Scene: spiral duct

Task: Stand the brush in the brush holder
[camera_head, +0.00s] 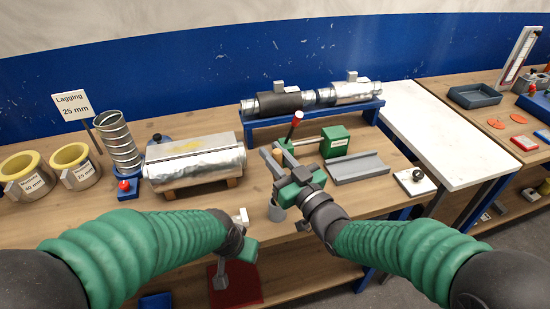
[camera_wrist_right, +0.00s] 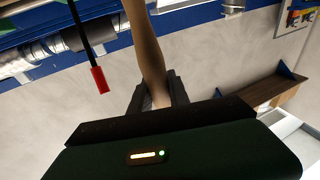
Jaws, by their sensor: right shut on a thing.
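My right gripper (camera_head: 278,162) is shut on the brush, whose wooden handle (camera_head: 276,154) shows between the grey fingertips. In the right wrist view the tan handle (camera_wrist_right: 147,50) runs up from between the dark fingers (camera_wrist_right: 152,92). The bristle end cannot be made out. A grey cup, which looks like the brush holder (camera_head: 277,212), stands at the bench's front edge, just below my right gripper and partly covered by it. My left gripper (camera_head: 222,272) hangs low in front of the bench edge; its jaw state is unclear.
A green clamp (camera_head: 334,141) with a red-tipped lever (camera_head: 297,118) stands just behind my right gripper. A grey channel (camera_head: 357,168) lies to its right. A foil-wrapped duct (camera_head: 195,162) and a spiral duct (camera_head: 118,142) stand left. Pipes rest on a blue rack (camera_head: 312,120) behind.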

